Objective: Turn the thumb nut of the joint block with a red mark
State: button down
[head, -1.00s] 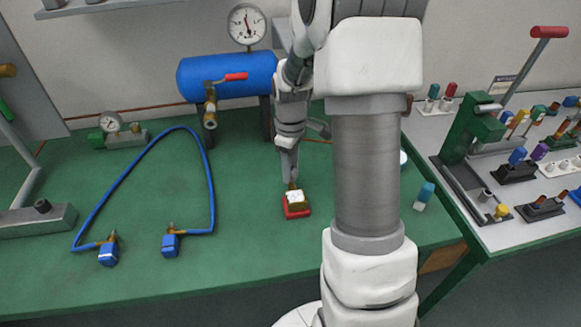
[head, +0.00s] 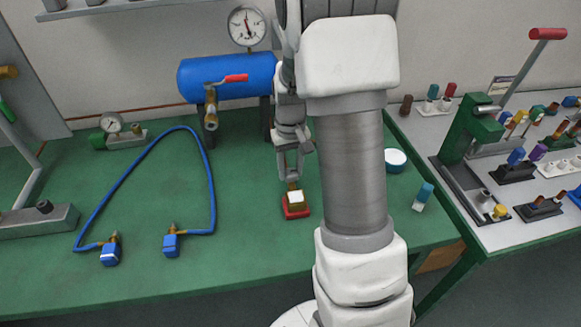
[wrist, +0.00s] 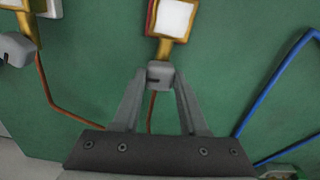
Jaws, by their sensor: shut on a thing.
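The joint block (head: 296,199) is a brass block with a white top and red around its base, standing on the green bench. In the wrist view the block (wrist: 172,18) is at the top centre, with a red edge at its left. A brass stem leads from it to a small grey thumb nut (wrist: 160,76). My gripper (head: 293,182) is over the back side of the block, pointing down. In the wrist view my gripper's fingers (wrist: 160,84) close on the grey nut from both sides. The fingertips partly hide the nut.
A second brass piece (wrist: 25,20) with a grey end is at the wrist view's top left. The blue tank (head: 228,76) with a red-handled valve stands behind. A blue hose (head: 208,175) with two blue-ended fittings lies left. A white round dish (head: 395,160) is to the right.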

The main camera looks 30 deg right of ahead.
aim_at(291, 171)
jog(key=shift+m, duration=0.6)
jog(key=shift+c, duration=2.2)
grip_release()
jog(key=shift+r, duration=0.15)
notch_tip(291, 171, up, 17)
jog(key=p, duration=0.2)
jog(key=shift+r, duration=0.1)
